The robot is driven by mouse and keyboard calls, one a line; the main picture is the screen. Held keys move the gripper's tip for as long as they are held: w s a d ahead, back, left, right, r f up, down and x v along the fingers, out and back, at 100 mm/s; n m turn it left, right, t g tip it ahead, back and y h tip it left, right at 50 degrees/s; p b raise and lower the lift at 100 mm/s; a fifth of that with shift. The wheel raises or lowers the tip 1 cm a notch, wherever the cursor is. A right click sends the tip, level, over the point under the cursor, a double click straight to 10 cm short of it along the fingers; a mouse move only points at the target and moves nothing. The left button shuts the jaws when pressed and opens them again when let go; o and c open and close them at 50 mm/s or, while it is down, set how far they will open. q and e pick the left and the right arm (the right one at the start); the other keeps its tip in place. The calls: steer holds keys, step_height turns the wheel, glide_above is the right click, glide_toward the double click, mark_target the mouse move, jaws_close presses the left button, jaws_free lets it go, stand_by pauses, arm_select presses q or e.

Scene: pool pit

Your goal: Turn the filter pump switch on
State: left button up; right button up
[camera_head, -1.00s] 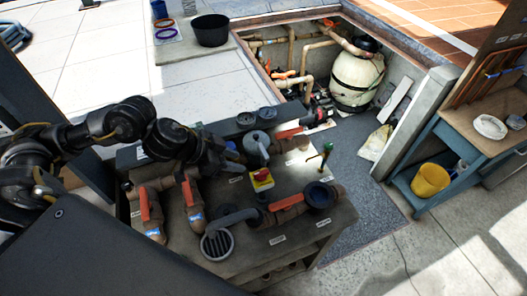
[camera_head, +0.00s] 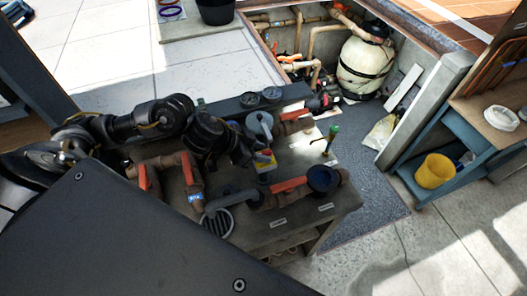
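My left gripper (camera_head: 243,156) is dark and small at the end of that arm, right by the switch's left side in the picture. I cannot tell whether it touches the switch or how its fingers stand. My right gripper is not in view.
Pipes with orange valve handles (camera_head: 288,185) stand close around the switch. A grey round-topped fitting (camera_head: 259,122) is just behind it, and a green-handled tap (camera_head: 332,133) is to the right.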

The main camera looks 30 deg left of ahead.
arm_select(q)
steer(key=shift+w, duration=0.15)
steer(key=c, duration=0.5)
jaws_close()
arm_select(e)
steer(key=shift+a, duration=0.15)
